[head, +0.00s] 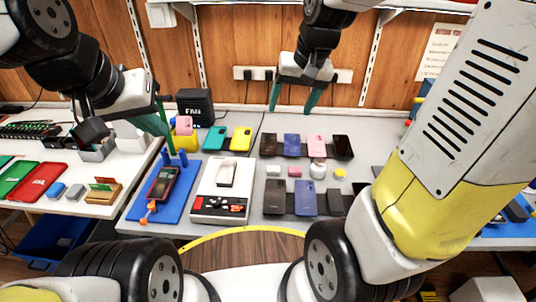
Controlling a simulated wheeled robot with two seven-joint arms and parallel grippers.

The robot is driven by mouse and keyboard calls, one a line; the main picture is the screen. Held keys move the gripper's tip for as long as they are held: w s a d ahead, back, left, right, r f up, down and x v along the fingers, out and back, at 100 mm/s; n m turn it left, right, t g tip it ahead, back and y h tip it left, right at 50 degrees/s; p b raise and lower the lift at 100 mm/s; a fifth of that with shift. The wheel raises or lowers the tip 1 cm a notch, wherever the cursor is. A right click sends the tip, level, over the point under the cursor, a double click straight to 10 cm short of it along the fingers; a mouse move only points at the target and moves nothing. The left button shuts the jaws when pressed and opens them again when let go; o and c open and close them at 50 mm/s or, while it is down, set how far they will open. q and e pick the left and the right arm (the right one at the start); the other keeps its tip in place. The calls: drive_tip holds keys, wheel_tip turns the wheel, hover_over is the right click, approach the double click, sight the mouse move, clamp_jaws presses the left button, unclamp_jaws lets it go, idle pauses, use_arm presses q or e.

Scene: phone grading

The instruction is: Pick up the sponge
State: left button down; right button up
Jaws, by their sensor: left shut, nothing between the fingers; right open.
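No object is plainly a sponge at this size. Small soft-looking pieces that could be one are a yellow piece (340,174) and a pink piece (295,171) between the phone rows, and a blue block (57,190) and a grey block (75,192) on the left table. My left gripper (168,140), with green fingers, is shut and empty above the back of the blue mat (140,205). My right gripper (293,104) is open and empty, fingers pointing down, above the back of the grey table, behind the phone rows.
Phones stand in two rows on dark racks (305,150). A white box (222,178) with small parts and a phone in a fixture (162,183) are left of them. A black box marked FAIL (195,106) stands behind. Red and green trays (38,180) lie far left.

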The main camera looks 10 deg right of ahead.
drive_tip(key=w+f+g, duration=0.2)
drive_tip(key=w+f, duration=0.7)
drive_tip(key=f, duration=0.2)
drive_tip(key=m+g+h, duration=0.1)
drive_tip(key=g+h, duration=0.1)
hover_over(274, 168)
wheel_tip(274, 168, down, 14)
drive_tip(key=shift+f, duration=0.15)
wheel_tip(274, 168, down, 8)
drive_tip(key=shift+a+f, duration=0.1)
drive_tip(key=c, duration=1.5)
drive_tip(key=shift+m, duration=0.3)
wheel_tip(274, 168, up, 10)
drive_tip(key=shift+r, duration=0.1)
drive_tip(key=shift+c, duration=0.2)
